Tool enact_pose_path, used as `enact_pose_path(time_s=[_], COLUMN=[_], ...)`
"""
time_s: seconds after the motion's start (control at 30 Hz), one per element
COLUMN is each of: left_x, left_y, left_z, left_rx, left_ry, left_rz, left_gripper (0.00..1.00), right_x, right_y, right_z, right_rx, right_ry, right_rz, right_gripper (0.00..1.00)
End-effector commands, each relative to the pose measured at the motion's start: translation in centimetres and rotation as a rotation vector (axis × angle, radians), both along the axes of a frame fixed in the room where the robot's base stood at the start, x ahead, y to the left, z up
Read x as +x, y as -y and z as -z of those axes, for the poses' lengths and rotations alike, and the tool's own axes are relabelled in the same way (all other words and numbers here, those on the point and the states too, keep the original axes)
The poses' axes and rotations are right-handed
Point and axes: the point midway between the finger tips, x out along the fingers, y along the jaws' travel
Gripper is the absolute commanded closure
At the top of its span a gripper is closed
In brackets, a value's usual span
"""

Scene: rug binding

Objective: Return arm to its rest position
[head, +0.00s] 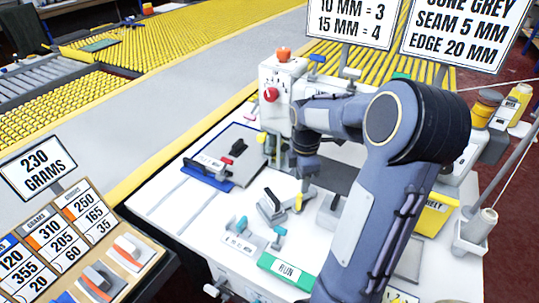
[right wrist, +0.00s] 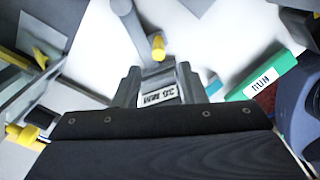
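My right arm (head: 375,205) reaches over the white worktable. Its gripper (head: 303,185) is low above the tabletop, beside a small grey device with a lever (head: 271,206). In the right wrist view the two grey fingers (right wrist: 158,85) stand apart. A white label reading 35 MM (right wrist: 158,96) shows between them. A grey lever with a yellow end (right wrist: 158,47) lies just beyond the fingertips. Whether the fingers touch the labelled part is hard to tell. My left gripper is not in view.
A green RUN block (head: 285,271) lies on the table near my right forearm; it also shows in the right wrist view (right wrist: 262,85). A white machine with a red knob (head: 284,90) stands behind the gripper. A blue-edged tray (head: 222,160) is to the left. A thread cone (head: 478,225) stands right.

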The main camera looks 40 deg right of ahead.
Motion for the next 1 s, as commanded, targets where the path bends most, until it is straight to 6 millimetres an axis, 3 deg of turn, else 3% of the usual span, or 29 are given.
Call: enact_pose_path(time_s=[0.23,0.37,0.57,0.7,0.83,1.0], left_x=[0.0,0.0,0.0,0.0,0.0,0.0], left_y=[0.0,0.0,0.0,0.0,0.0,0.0], left_z=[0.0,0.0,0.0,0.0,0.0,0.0], left_rx=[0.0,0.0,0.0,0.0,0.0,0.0], left_ry=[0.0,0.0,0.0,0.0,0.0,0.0], left_rz=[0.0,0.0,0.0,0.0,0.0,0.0], left_gripper=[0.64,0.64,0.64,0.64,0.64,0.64], right_x=[0.0,-0.3,-2.7,-5.7,-8.6,-11.3], right_y=[-0.1,-1.9,-9.6,-15.5,-19.9,-23.3], right_z=[-0.1,-1.3,-5.2,-6.8,-7.0,-6.5], right_rx=[0.001,0.018,0.136,0.278,0.415,0.544], right_ry=[0.003,0.045,0.188,0.255,0.271,0.251], right_rz=[0.004,0.076,0.404,0.677,0.903,1.104], right_gripper=[0.62,0.62,0.62,0.62,0.62,0.62])
